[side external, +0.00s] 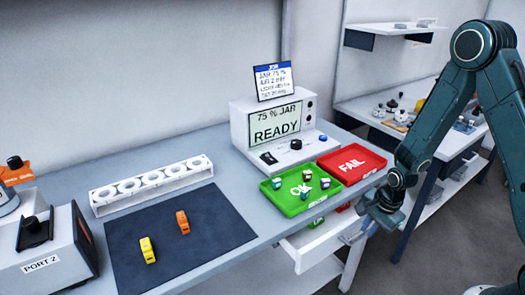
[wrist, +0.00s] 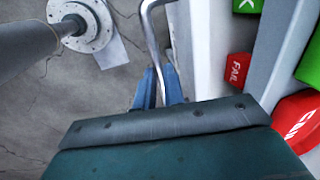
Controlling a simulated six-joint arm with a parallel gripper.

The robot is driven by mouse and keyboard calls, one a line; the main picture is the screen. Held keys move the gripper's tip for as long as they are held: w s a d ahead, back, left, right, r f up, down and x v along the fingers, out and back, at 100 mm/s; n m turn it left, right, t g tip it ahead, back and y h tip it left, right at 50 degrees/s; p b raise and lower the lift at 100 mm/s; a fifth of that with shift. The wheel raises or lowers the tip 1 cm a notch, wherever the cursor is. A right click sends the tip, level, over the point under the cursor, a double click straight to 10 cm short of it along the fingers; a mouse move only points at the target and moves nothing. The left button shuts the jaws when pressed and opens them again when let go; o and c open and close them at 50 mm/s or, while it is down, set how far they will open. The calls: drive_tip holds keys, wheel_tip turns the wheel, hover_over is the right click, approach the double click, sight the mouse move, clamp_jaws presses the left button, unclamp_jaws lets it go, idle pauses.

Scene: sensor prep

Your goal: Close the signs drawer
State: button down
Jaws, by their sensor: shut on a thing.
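The white signs drawer (side external: 305,241) stands pulled out under the front edge of the table, below the green tray. Part of a green sign and a red sign show inside it. In the wrist view its white front (wrist: 207,50) runs down beside a bent metal handle (wrist: 150,32). My gripper (side external: 362,232) is at the drawer's front, and its blue fingers (wrist: 158,88) are shut on the handle. My wrist housing hides the lower part of that view.
A green OK tray (side external: 291,207) with several small jars and a red FAIL tray (side external: 352,164) lie on the table above the drawer. A dark mat (side external: 205,235) holds an orange and a yellow item. A side bench (side external: 440,150) stands behind my arm.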

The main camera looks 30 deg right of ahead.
sight(356, 217)
drive_tip(key=w, duration=0.5)
drive_tip(key=c, duration=1.5)
unclamp_jaws()
drive_tip(key=shift+r, duration=0.1)
wheel_tip(356, 217, up, 13)
drive_tip(key=s, duration=0.2)
drive_tip(key=shift+s+r, duration=0.2)
drive_tip(key=shift+s, duration=0.1)
